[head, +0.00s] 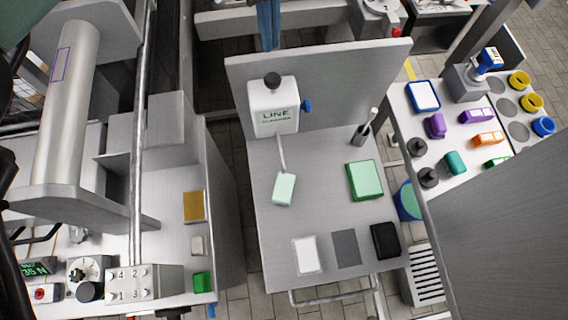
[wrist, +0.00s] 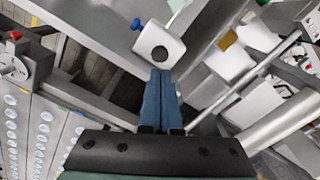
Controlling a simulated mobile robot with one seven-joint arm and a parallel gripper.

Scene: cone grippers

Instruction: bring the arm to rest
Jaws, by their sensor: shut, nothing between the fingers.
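My gripper (wrist: 161,72) is shut and empty, its two blue fingers side by side in the wrist view. The fingers also show in the head view (head: 270,46) at the top edge, behind the upright back panel of the middle table. In the wrist view the fingertips appear just below the white LINE dispenser (wrist: 160,46), and I cannot tell the gap. The rest of the arm is mostly outside the head view.
The dispenser (head: 274,107) stands against the back panel (head: 335,85). The middle table (head: 320,205) holds a green box (head: 365,180), a pale green block (head: 284,189) and a black pouch (head: 385,240). A right-hand bench (head: 462,150) carries several coloured parts. Machinery fills the left.

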